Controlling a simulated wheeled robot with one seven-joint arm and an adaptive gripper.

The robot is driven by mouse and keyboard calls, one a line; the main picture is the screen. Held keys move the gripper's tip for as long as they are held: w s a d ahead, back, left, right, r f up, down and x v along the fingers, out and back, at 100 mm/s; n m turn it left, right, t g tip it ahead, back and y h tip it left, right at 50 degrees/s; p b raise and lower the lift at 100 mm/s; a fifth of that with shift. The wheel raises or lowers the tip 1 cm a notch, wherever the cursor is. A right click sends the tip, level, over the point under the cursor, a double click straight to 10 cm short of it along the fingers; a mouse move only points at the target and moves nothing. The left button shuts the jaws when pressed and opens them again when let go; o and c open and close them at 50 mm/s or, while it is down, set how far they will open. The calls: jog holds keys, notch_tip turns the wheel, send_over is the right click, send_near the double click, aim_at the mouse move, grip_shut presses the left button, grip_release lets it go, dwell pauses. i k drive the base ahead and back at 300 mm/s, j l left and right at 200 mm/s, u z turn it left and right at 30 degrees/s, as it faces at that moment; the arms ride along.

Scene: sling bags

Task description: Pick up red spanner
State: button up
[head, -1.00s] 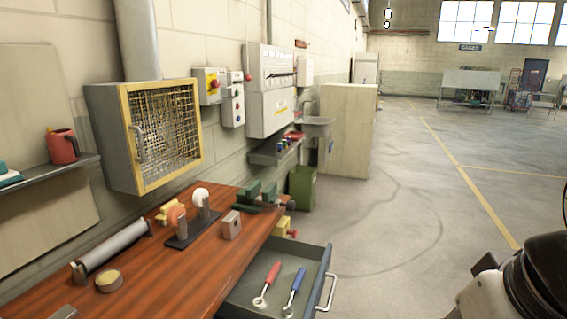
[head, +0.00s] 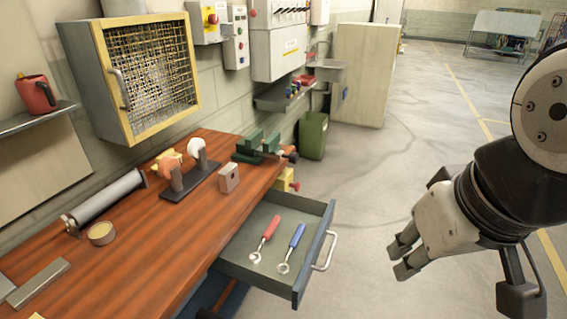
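A red-handled spanner (head: 268,233) lies in the open drawer (head: 238,262) of the wooden workbench, its metal head toward the drawer's front left. A blue-handled spanner (head: 295,240) lies beside it on the right, apart from it. My gripper (head: 400,258) is at the right of the head view, to the right of the drawer and its handle, above the floor. Its two fingertips point left with a gap between them, and nothing shows between them. It touches neither spanner.
The drawer handle (head: 327,251) sticks out between the drawer and my gripper. On the workbench (head: 130,255) stand a bench grinder (head: 185,175), a metal block (head: 229,178), a tape roll (head: 102,233) and a green vise (head: 257,147). A green bin (head: 313,136) stands behind. Floor at right is clear.

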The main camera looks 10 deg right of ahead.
aim_at(267, 235)
jog(key=k, duration=0.65)
jog(key=u, duration=1.5)
jog(key=i, duration=0.45)
